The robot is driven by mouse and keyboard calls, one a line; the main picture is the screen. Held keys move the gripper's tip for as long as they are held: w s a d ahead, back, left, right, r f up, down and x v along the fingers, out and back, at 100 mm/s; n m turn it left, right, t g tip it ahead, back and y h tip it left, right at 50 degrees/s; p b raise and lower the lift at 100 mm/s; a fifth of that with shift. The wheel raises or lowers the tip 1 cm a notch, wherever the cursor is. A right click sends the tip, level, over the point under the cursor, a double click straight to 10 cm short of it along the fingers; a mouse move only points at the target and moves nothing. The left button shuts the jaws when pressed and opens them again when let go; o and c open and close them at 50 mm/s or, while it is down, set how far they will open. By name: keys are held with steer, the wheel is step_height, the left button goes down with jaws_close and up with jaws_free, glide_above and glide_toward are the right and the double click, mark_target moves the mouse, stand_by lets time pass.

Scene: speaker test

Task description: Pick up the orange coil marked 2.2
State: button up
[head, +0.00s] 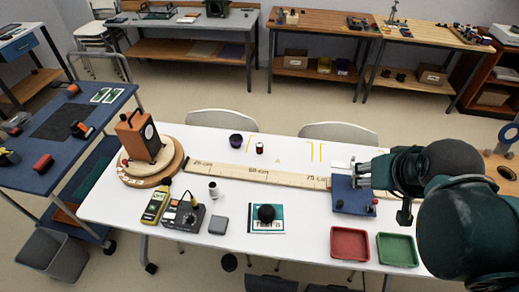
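No marking 2.2 is legible in the head view, so I cannot tell which coil carries it. Several small reddish or orange cylinders that look like coils lie on the blue cart at the left: one at the back (72,89), a darker one in the middle (80,129) and a red one near the front (43,162). My gripper (358,174) is at the right, above or beside a blue box (350,200) on the white table. Its fingers look apart with nothing visible between them. It is far from the cart.
The white table (300,222) holds a wooden speaker (140,137) on a round base, a long ruler (285,178), a yellow meter (156,207), a black box (185,215), a red tray (350,243) and a green tray (397,250). The blue cart (108,112) stands beyond its left end.

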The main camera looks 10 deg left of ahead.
steer(key=w+a+r+n+g, duration=0.2)
steer(key=w+a+n, duration=0.4)
steer(key=w, duration=0.6)
steer(key=n+g, duration=0.5)
steer(key=n, duration=0.5)
glide_above(259, 144)
steer(key=f, duration=2.5)
steer(key=shift+d+f+p, duration=0.25)
steer(key=shift+d+p, duration=0.05)
steer(key=shift+p, duration=0.05)
steer(key=shift+a+f+n, duration=0.25)
steer(key=shift+f+n, duration=0.05)
steer(key=shift+f, duration=0.15)
steer(key=shift+f, duration=0.1)
steer(key=shift+f, duration=1.2)
steer(key=shift+f, duration=0.1)
